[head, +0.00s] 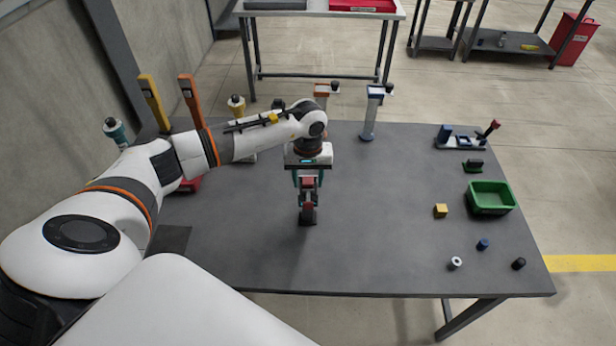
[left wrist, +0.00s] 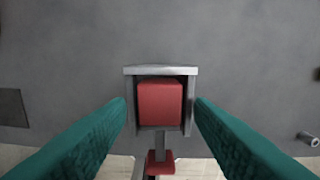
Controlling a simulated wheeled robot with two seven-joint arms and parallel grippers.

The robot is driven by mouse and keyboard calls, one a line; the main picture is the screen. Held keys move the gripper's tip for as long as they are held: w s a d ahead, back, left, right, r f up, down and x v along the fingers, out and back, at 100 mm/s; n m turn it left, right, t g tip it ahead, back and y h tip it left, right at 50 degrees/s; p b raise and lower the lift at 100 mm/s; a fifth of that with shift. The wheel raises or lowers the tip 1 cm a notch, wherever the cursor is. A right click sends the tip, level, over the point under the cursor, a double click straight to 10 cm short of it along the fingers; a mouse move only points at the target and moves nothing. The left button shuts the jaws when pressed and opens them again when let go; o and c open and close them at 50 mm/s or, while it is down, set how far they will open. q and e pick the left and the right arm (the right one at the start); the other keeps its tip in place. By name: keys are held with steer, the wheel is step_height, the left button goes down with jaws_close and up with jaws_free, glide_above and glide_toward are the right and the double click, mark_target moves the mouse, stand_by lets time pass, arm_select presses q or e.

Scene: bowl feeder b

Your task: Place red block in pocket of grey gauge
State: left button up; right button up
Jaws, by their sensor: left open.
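The red block (left wrist: 160,103) sits inside the pocket of the grey gauge (left wrist: 161,70), with grey walls around it in the left wrist view. The gauge (head: 307,217) stands on the dark table below my left arm in the head view, partly hidden by the gripper. A smaller red part (left wrist: 158,163) on a grey stem shows below the pocket. My left gripper (head: 308,184) is open above the gauge. Its teal fingers are spread on either side of the pocket, apart from the block. My right gripper is not in view.
A green bin (head: 490,197), a yellow block (head: 440,210) and several small cylinders are on the table's right side. A blue-topped post (head: 370,115) stands at the back edge. Coloured upright things stand at the back left.

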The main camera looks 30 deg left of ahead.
mark_target(308, 182)
arm_select(q)
step_height(308, 182, up, 12)
steer(key=b, duration=0.5)
